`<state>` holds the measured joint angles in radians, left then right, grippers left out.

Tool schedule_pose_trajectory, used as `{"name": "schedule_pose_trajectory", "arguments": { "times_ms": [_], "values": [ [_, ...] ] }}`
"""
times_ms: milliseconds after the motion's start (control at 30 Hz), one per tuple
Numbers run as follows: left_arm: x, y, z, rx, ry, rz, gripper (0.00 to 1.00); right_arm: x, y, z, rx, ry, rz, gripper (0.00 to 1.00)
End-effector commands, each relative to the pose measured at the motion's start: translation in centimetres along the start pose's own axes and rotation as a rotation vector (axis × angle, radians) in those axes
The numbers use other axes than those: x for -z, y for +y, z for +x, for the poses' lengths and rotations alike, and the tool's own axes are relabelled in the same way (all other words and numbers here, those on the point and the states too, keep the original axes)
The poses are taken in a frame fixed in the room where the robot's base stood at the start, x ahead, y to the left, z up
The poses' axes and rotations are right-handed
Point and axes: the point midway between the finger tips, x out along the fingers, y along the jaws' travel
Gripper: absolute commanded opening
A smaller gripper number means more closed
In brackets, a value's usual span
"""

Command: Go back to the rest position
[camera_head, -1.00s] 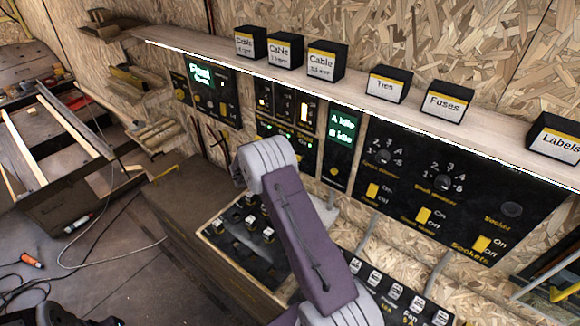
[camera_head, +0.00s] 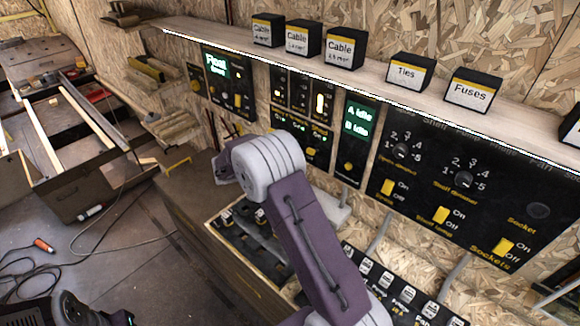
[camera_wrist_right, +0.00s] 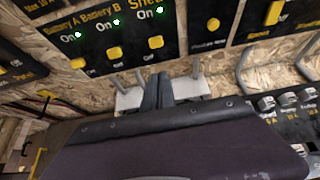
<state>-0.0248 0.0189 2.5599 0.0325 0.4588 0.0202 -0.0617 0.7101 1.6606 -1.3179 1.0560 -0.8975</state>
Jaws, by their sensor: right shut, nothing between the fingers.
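My right arm (camera_head: 315,240) rises from the bottom of the head view, with its pale bent joint in front of the wall panels. My right gripper (camera_wrist_right: 158,92) shows in the right wrist view. Its dark fingers are together with nothing between them. They point toward the bare wood wall below the switch panel (camera_wrist_right: 105,45), in front of a pale bracket. In the head view the right gripper is hidden behind the arm. My left gripper cannot be made out; only dark parts, probably of my left arm, show at the bottom left.
A shelf (camera_head: 300,62) carries boxes labelled Cable, Ties (camera_head: 410,72) and Fuses (camera_head: 473,90). Below it are panels with knobs and yellow switches (camera_head: 460,180).

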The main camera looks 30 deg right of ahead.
Motion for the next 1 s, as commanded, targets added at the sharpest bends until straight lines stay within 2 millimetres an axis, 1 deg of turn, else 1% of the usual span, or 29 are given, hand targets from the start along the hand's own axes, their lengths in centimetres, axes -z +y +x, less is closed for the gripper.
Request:
{"name": "schedule_pose_trajectory", "arguments": {
  "times_ms": [467,533,567,600,633,667,700,767,800,867,900,967,1000],
  "values": [
    [0.0,0.0,0.0,0.000,0.000,0.000,0.00,0.0,0.0,0.0,0.000,0.000,0.000,0.00],
    [0.0,0.0,0.0,0.000,0.000,0.000,0.00,-0.8,0.1,-0.3,-0.006,-0.004,0.016,0.00],
    [0.0,0.0,0.0,0.000,0.000,0.000,0.00,-1.5,0.1,-0.6,-0.014,-0.008,0.031,0.00],
    [0.0,0.0,0.0,0.000,0.000,0.000,0.00,-2.9,0.1,-1.3,-0.026,-0.015,0.058,0.00],
    [0.0,0.0,0.0,0.000,0.000,0.000,0.00,-3.9,-0.5,-1.9,-0.029,-0.014,0.077,0.00],
    [0.0,0.0,0.0,0.000,0.000,0.000,0.00,-4.3,-1.6,-2.5,-0.019,0.002,0.100,0.00],
    [0.0,0.0,0.0,0.000,0.000,0.000,0.00,-3.9,-3.7,-3.4,0.006,0.060,0.140,0.00],
    [0.0,0.0,0.0,0.000,0.000,0.000,0.00,-1.4,-7.2,-4.9,0.056,0.194,0.255,0.00],
    [0.0,0.0,0.0,0.000,0.000,0.000,0.00,0.7,-9.3,-6.0,0.095,0.287,0.353,0.00],
    [0.0,0.0,0.0,0.000,0.000,0.000,0.00,4.1,-12.2,-8.0,0.171,0.426,0.524,0.00],
    [0.0,0.0,0.0,0.000,0.000,0.000,0.00,6.5,-13.9,-9.6,0.235,0.516,0.655,0.00],
    [0.0,0.0,0.0,0.000,0.000,0.000,0.00,10.2,-16.3,-12.1,0.356,0.641,0.875,0.00],
    [0.0,0.0,0.0,0.000,0.000,0.000,0.00,12.4,-17.5,-13.8,0.452,0.711,1.033,0.00]
  ]
}}
